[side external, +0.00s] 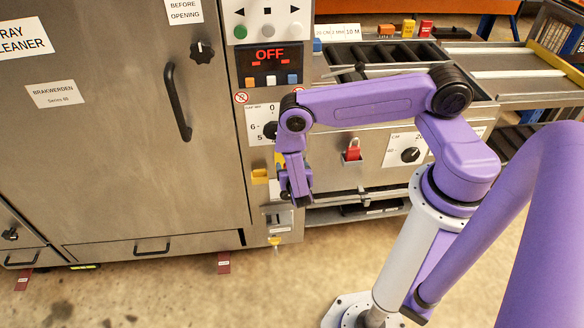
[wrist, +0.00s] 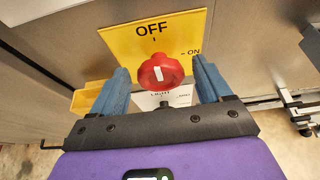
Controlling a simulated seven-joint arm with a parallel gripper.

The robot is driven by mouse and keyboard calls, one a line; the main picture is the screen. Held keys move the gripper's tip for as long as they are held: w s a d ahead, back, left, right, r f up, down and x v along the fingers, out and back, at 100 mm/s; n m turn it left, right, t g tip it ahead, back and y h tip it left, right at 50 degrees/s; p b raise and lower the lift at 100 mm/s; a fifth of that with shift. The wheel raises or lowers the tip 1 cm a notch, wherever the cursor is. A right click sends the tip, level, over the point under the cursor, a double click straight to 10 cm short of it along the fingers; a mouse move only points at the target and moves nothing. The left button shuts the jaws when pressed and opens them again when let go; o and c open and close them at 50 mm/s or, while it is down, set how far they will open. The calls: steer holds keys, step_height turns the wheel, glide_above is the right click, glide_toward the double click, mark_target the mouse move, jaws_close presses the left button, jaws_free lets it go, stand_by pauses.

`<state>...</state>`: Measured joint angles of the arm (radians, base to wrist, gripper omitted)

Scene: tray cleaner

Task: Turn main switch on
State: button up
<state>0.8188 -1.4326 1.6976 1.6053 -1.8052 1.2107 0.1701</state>
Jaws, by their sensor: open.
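The main switch is a red round knob (wrist: 160,72) with a white mark, on a yellow plate (wrist: 120,40) labelled OFF at the top and ON at the right. The white mark is near upright, toward OFF. My gripper (wrist: 160,66) is open in the wrist view, with one blue finger on the left of the knob and one on the right. Small gaps seem to show between fingers and knob; contact is hard to judge. In the side external view, my gripper (side external: 297,196) is at the machine's front, and the knob is hidden behind it.
A display (side external: 270,57) on the machine reads OFF in red. A yellow part (wrist: 90,97) juts out left of my gripper. A large door handle (side external: 178,100) stands out at left.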

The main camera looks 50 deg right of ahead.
steer(key=shift+c, duration=0.3)
steer(key=c, duration=0.9)
steer(key=m+t+y, duration=0.1)
steer(key=m+t, duration=0.1)
steer(key=m, duration=0.2)
steer(key=m+t+y, duration=0.1)
steer(key=m+t, duration=0.1)
steer(key=m, duration=0.2)
steer(key=f+m+t+y, duration=0.1)
steer(key=m+t, duration=0.2)
steer(key=m, duration=0.2)
steer(key=shift+s+d+f, duration=0.1)
steer(key=shift+s+d, duration=0.3)
steer(key=shift+m, duration=0.3)
steer(key=o, duration=1)
steer(key=shift+c, duration=0.2)
